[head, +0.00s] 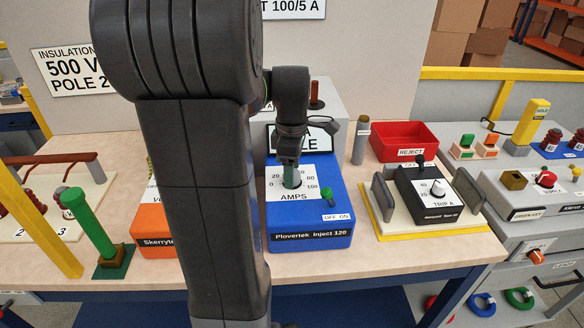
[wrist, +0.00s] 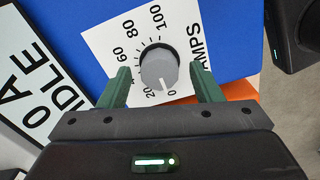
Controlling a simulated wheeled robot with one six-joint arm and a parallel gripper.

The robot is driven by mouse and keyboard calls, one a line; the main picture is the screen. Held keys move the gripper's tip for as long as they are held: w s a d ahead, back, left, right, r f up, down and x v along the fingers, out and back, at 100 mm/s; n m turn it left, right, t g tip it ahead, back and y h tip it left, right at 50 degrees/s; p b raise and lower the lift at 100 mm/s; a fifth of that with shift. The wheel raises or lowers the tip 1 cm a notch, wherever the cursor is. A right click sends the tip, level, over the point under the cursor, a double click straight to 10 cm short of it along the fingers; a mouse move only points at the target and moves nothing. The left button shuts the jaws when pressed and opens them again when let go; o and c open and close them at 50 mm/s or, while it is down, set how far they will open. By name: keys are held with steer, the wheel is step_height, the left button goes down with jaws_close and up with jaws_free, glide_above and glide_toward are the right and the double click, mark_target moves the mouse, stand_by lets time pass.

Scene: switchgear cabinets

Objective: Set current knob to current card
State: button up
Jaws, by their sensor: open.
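The blue Plovertek Inject 120 unit (head: 312,235) stands on the bench. Its AMPS knob (wrist: 158,66) is grey, on a white dial plate (wrist: 112,45) marked 0 to 100. The knob's white pointer line faces the 0 end, close to the 0 mark. My gripper (wrist: 160,88) is open, its green fingers on either side of the knob's near side; contact cannot be told. In the head view, my gripper (head: 291,176) hangs over the dial and hides the knob. A white card (wrist: 35,80) reads "0 A" and "IDLE"; its leading characters are cut off. The card (head: 320,137) is mostly hidden in the head view.
An orange unit (head: 152,240) is at left, partly behind my arm. The TRIP A unit (head: 438,198), red REJECT tray (head: 403,141) and grey cylinder (head: 361,142) stand to the right.

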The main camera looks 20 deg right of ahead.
steer(key=c, duration=1)
